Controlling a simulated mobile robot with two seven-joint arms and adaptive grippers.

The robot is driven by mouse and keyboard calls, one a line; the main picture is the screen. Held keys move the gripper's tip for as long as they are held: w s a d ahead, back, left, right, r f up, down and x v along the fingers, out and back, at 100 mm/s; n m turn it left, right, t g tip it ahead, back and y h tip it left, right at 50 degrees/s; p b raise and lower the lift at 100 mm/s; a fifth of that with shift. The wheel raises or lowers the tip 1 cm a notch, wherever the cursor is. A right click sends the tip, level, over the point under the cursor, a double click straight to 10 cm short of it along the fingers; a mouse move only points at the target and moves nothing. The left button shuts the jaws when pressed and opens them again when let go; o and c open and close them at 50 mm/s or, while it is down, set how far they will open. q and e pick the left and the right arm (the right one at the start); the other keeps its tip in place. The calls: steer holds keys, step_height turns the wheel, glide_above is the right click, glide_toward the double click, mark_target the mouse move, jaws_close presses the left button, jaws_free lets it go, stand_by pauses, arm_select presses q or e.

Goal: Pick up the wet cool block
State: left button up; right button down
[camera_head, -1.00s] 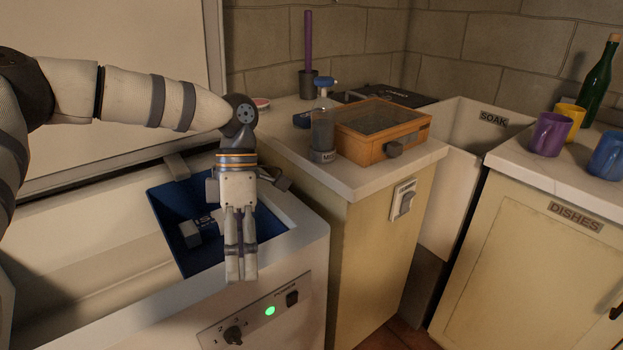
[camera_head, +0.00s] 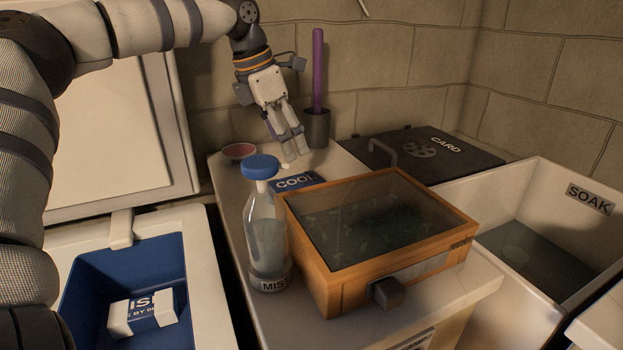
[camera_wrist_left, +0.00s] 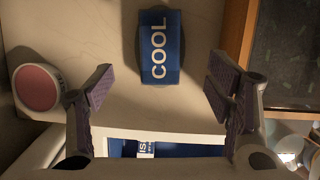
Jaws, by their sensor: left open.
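The cool block (camera_head: 297,182), blue with white lettering COOL, lies flat on the pale counter behind the wooden box. In the left wrist view the block (camera_wrist_left: 160,47) shows near the top centre, with a dark patch around its edges. My left gripper (camera_head: 292,152) points down just above and behind the block. In the wrist view its open jaws (camera_wrist_left: 160,88) are empty, and the block lies beyond the fingertips, between their lines. My right gripper is in neither view.
A glass-topped wooden box (camera_head: 385,225) and a blue-capped MIST bottle (camera_head: 266,235) stand in front of the block. A blue bin (camera_head: 90,290) holds another block (camera_head: 145,310).

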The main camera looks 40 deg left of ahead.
mark_target(296, 182)
arm_select(q)
steer(key=x, duration=0.6)
steer(key=s+x, duration=0.1)
steer(key=x, duration=0.2)
steer(key=shift+w+a+f+b, duration=0.1)
steer(key=shift+f+b, duration=0.2)
steer(key=shift+w+f, duration=0.2)
steer(key=shift+f, duration=0.05)
steer(key=shift+r, duration=0.1)
steer(key=c, duration=1.4)
